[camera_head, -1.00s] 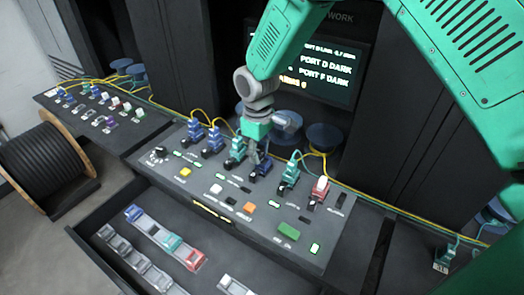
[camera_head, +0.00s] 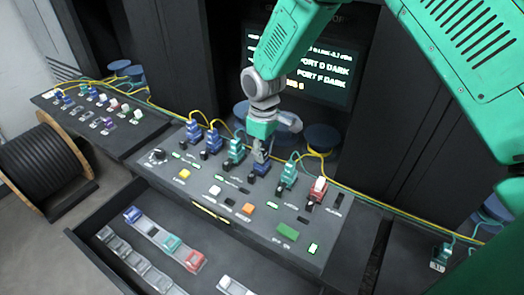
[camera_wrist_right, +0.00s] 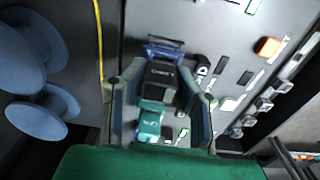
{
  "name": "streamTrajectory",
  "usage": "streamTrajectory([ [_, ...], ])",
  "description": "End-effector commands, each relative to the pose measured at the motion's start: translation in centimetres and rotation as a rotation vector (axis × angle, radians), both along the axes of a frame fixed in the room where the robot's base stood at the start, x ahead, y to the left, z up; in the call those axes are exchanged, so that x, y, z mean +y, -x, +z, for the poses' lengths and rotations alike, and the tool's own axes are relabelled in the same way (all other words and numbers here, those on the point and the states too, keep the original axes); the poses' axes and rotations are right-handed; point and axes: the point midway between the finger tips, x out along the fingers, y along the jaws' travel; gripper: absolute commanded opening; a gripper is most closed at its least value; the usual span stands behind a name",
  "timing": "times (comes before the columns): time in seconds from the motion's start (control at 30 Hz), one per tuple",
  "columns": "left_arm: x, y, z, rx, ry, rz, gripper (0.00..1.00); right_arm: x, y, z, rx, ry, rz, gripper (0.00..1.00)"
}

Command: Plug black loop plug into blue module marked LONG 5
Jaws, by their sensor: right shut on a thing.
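My right gripper (camera_head: 262,152) points down over the middle of the sloped panel, just above a blue module (camera_head: 260,168). In the right wrist view, the fingers (camera_wrist_right: 158,100) are closed around a black plug (camera_wrist_right: 160,78) with a small pale label. The blue module (camera_wrist_right: 164,47) shows just past the plug's end. I cannot tell whether the plug is seated in it or only close to it. The marking on the module is too small to read. My left gripper is not in view.
A teal module (camera_head: 235,150) stands left of the gripper and another teal one (camera_head: 288,175) right of it. A red module (camera_head: 317,190) is further right. Yellow cables run behind. An open drawer (camera_head: 95,255) with several modules lies in front. A screen (camera_head: 320,70) stands behind.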

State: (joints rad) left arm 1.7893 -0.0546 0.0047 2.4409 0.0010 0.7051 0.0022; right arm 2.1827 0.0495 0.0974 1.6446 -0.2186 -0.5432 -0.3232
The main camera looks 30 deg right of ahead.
Motion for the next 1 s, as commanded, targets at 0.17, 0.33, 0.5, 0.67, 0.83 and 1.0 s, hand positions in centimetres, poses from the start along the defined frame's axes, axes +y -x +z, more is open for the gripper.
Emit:
streamTrajectory([
  [0.17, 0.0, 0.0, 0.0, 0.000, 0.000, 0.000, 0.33, -0.1, 0.0, -0.1, 0.000, -0.001, -0.001, 0.00],
  [0.33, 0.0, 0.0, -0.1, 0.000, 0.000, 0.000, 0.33, -0.2, 0.0, -0.3, 0.000, -0.002, -0.002, 0.00],
  [0.5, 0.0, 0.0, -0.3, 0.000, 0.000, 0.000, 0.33, -0.1, 0.0, -0.6, 0.001, 0.000, -0.002, 0.00],
  [0.67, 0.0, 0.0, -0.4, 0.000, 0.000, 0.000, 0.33, -0.1, 0.0, -1.1, 0.004, 0.000, -0.001, 0.00],
  [0.83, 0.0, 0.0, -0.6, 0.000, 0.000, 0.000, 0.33, -0.1, 0.1, -1.7, 0.009, -0.002, -0.001, 0.00],
  [1.0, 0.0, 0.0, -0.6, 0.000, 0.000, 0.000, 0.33, -0.1, 0.1, -1.8, 0.010, 0.000, -0.002, 0.00],
])
